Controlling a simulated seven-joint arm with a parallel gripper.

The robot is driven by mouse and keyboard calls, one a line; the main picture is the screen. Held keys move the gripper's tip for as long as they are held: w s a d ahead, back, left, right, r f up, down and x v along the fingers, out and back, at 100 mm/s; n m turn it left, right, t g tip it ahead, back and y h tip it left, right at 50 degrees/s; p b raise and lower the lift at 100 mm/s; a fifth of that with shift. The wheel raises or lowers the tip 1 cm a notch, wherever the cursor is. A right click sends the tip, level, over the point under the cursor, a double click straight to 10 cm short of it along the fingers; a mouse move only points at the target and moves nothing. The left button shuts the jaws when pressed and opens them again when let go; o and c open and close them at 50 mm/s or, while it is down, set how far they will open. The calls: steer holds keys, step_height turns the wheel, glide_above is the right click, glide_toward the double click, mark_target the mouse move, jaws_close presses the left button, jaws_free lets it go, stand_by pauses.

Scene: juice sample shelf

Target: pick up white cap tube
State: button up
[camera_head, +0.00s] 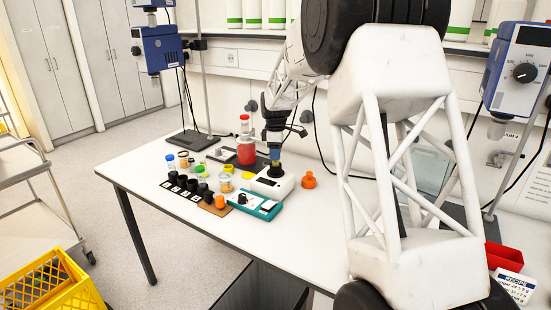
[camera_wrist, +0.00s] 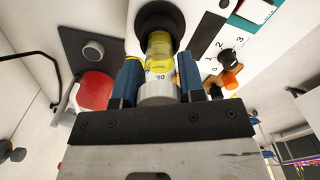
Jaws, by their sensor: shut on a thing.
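My gripper (camera_wrist: 160,88) is shut on the white cap tube (camera_wrist: 159,68). Its blue fingers are on either side of the white cap, and yellow liquid shows in the clear body. The tube's far end is at the black round cup (camera_wrist: 165,18) of a white mixer. Whether it sits in the cup or just above it, I cannot tell. In the head view my gripper (camera_head: 274,153) is right over the white mixer (camera_head: 270,187), and the tube is mostly hidden there.
A red bottle (camera_head: 245,150) stands behind left of the mixer. A teal device (camera_head: 257,206) is in front, and an orange piece (camera_head: 309,180) to the right. Several small tubes and black holders (camera_head: 188,184) stand to the left. The table's front left (camera_head: 140,180) is clear.

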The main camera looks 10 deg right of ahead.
steer(key=shift+r, duration=0.1)
steer(key=shift+r, duration=0.85)
steer(key=shift+s+r, duration=0.15)
steer(key=shift+r, duration=0.75)
steer(key=s+r, duration=0.1)
steer(key=s, duration=1.4)
steer(key=shift+s+a+r, duration=0.15)
steer(key=shift+s+a, duration=0.2)
steer(key=shift+a, duration=0.1)
steer(key=shift+a, duration=0.1)
